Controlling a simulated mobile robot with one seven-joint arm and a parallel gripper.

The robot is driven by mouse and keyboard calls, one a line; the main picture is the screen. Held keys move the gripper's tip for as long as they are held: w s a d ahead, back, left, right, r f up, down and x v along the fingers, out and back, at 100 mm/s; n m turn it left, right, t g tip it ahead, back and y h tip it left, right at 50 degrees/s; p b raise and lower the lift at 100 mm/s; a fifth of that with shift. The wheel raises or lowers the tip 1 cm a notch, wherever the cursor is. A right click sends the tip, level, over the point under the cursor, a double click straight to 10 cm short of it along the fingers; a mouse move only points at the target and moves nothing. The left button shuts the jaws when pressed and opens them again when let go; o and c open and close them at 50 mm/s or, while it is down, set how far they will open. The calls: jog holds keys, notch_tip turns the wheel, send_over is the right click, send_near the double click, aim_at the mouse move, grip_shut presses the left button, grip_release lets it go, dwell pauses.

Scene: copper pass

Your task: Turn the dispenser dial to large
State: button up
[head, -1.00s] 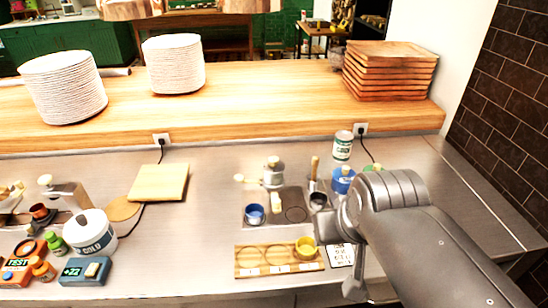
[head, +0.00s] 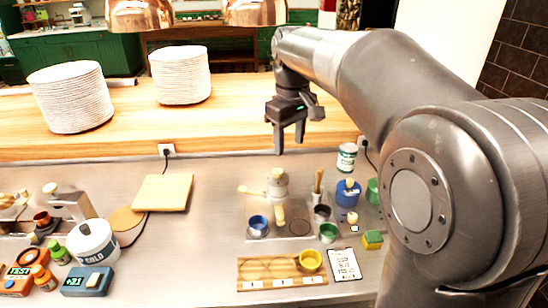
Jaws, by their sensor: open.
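A metal machine (head: 278,186) with a round top, a pale knob on its left and a pale spout-like part in front stands near mid-counter. It may be the dispenser, but no dial setting can be read at this size. A blue canister (head: 347,192) stands to its right, with a small pale-topped piece (head: 352,218) in front. My gripper (head: 289,147) is open and empty, with its fingers pointing down. In the picture it appears above the metal machine, well apart from it.
A blue cup (head: 258,226), green cup (head: 328,232) and grey cup (head: 321,214) crowd around the machine. In front lie a wooden rack (head: 262,271) with a yellow cup (head: 310,261) and a printed card (head: 344,264). Plate stacks (head: 180,75) stand on the raised wooden shelf.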

jog(key=n+g, duration=0.1)
jog(key=n, duration=0.1)
send_near(278, 171)
notch_tip(278, 171, down, 9)
jog(key=shift+w+f, duration=0.1)
dwell(0.3)
jog(key=shift+c, duration=0.6)
jog(key=c, duration=0.9)
